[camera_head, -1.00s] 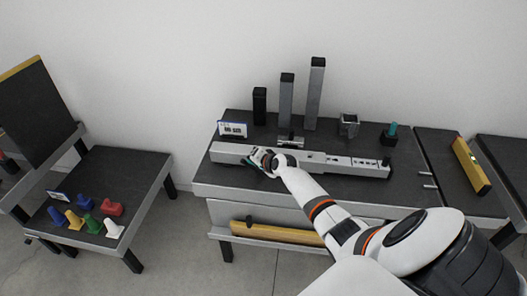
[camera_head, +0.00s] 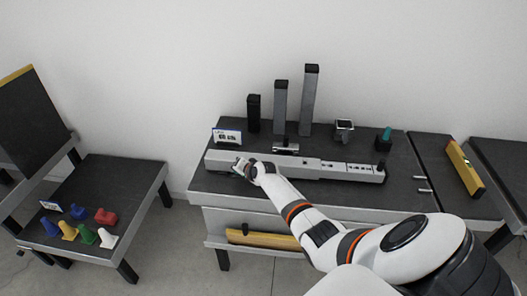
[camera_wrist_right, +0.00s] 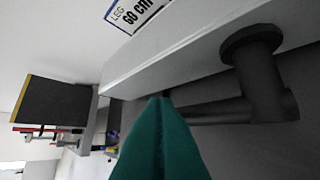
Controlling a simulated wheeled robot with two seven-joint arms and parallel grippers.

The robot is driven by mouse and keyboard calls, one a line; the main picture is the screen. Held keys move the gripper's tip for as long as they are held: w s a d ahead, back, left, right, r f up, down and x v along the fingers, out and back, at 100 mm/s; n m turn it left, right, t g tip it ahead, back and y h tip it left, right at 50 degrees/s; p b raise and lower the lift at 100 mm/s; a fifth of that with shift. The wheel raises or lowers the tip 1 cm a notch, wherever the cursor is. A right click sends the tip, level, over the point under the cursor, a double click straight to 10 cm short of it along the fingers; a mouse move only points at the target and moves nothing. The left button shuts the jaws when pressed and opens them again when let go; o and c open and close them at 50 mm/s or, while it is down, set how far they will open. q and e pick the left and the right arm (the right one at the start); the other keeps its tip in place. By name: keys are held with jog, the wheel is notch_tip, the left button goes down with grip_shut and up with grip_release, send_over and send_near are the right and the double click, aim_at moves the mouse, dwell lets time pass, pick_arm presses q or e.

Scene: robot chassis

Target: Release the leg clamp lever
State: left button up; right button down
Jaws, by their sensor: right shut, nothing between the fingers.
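The long light-grey leg beam (camera_head: 315,167) lies across the workbench; its side also shows in the wrist view (camera_wrist_right: 180,42). The dark clamp lever (camera_wrist_right: 262,85) sticks out from that side, with a round collar, a stem and a bar running left. My right gripper (camera_head: 238,168) is at the beam's left part and covers the lever in the head view. Its green fingers (camera_wrist_right: 160,105) are shut and empty. Their tips are close to the left end of the lever bar; I cannot tell whether they touch. My left gripper is not in view.
A "LEG 60 cm" sign (camera_head: 227,136) stands behind the beam. Three upright posts (camera_head: 280,108), a small metal bracket (camera_head: 344,130) and a teal-topped piece (camera_head: 384,138) stand at the back. A low table (camera_head: 100,185) with coloured pieces is at left.

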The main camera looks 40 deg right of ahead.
dwell(0.6)
jog(key=r+p, duration=0.2)
jog(key=r, duration=0.1)
jog(key=r+p, duration=0.1)
jog(key=p, duration=0.1)
jog(key=shift+w+d+r, duration=0.25)
jog(key=shift+w+r, duration=0.05)
jog(key=shift+r, duration=0.05)
jog(key=s+a+r, duration=0.3)
jog(key=a+r, duration=0.1)
jog(key=r, duration=0.3)
jog(key=shift+s+r, duration=0.25)
jog(key=shift+s, duration=0.1)
